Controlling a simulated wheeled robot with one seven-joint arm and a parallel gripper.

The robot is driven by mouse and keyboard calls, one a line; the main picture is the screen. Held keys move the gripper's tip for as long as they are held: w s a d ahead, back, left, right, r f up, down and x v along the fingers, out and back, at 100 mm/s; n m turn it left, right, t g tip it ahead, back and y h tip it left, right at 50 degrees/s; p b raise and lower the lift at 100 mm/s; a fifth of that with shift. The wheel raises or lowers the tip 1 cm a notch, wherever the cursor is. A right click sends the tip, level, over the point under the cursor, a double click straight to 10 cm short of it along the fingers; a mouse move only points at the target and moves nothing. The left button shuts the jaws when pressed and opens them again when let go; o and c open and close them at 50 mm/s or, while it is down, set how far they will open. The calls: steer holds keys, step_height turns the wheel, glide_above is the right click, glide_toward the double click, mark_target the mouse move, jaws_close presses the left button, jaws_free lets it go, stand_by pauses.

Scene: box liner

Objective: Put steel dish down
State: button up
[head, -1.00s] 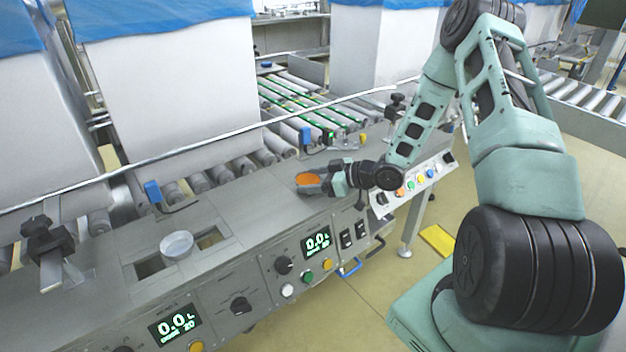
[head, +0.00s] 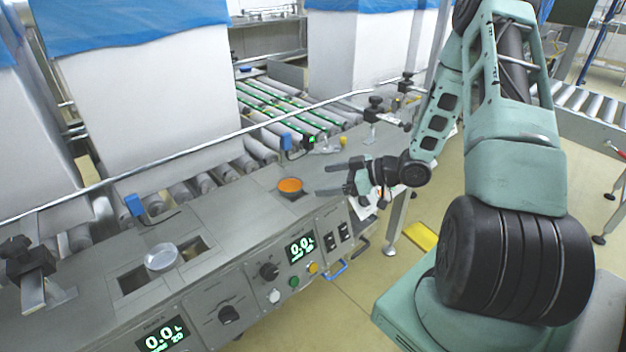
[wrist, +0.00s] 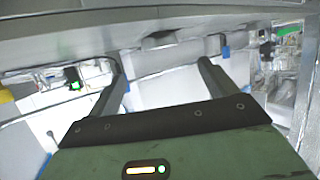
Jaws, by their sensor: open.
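I cannot make out the dish for sure in the wrist view.
An empty pale round dish (head: 161,257) sits between two square openings in the machine top at left. A blue sensor (head: 286,142) stands behind the orange-filled dish. A control panel (head: 290,262) runs along the front. Rollers (head: 262,150) lie behind.

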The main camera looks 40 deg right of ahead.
steer(key=shift+s+d+r, duration=0.3)
steer(key=shift+s+d, duration=0.05)
steer(key=shift+s, duration=0.15)
steer(key=w+a+g+h, duration=0.1)
steer(key=a, duration=0.2)
steer(key=w+a+r+g+h, duration=0.1)
steer(key=w+a, duration=0.1)
steer(key=w+a+r+g+h, duration=0.1)
steer(key=w+a, duration=0.1)
steer(key=a, duration=0.1)
steer(key=shift+w+a+r+n, duration=0.15)
steer(key=shift+a+r+n, duration=0.1)
steer(key=shift+a+n, duration=0.15)
steer(key=s+a+r+g+h, duration=0.1)
steer(key=s+a+r, duration=0.1)
steer(key=a, duration=0.4)
steer(key=s+a+r+g+h, duration=0.2)
steer(key=a, duration=0.3)
steer(key=s+a+r+g, duration=0.1)
steer(key=s+a, duration=0.3)
steer(key=s, duration=0.4)
steer(key=s+a+r+g+h, duration=0.1)
steer(key=s+a+r+g, duration=0.1)
steer(key=s, duration=0.6)
steer(key=s+a+r+g, duration=0.2)
steer(key=s+a+r, duration=0.1)
steer(key=s+a, duration=0.4)
steer(key=shift+s+r, duration=0.35)
steer(key=shift+s, duration=0.3)
steer(key=shift+a, duration=0.1)
